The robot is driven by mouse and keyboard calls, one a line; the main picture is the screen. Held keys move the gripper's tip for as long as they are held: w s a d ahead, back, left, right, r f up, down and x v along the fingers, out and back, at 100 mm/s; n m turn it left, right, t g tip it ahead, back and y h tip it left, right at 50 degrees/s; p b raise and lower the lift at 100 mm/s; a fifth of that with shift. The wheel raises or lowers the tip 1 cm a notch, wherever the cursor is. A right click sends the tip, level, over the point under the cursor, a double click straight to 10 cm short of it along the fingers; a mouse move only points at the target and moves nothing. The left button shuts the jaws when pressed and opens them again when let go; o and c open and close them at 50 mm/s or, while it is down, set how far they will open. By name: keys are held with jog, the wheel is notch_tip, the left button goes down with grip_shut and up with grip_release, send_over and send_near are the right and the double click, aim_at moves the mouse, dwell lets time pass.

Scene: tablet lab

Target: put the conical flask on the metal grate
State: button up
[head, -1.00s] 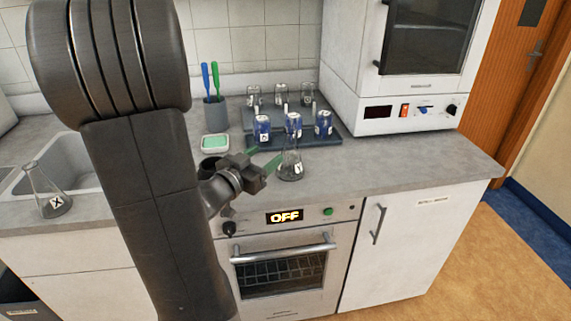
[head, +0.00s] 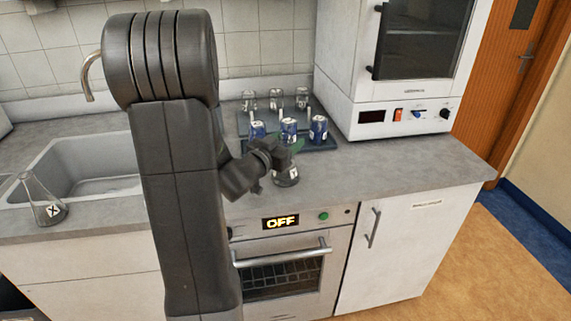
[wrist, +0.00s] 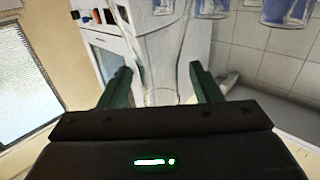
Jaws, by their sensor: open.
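A clear conical flask (head: 287,178) with a small dark-marked label stands on the counter above the oven. My gripper (head: 292,147) is in front of its upper part in the head view, hiding its neck. In the wrist view, my gripper's green fingers (wrist: 160,78) are apart, with the clear glass of the flask (wrist: 165,55) showing between them. I cannot tell whether they touch it. A second conical flask (head: 47,209) stands at the left by the sink. A dark grid, perhaps the metal grate (head: 283,280), shows through the oven window.
Blue-labelled containers (head: 318,130) and clear glasses (head: 302,98) stand on a rack behind my gripper. A white cabinet appliance (head: 405,118) stands at the back right. The oven door (head: 285,257) is shut and its display reads OFF. The counter (head: 400,172) is clear at the right.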

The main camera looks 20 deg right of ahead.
jog(key=shift+x, duration=0.85)
grip_shut()
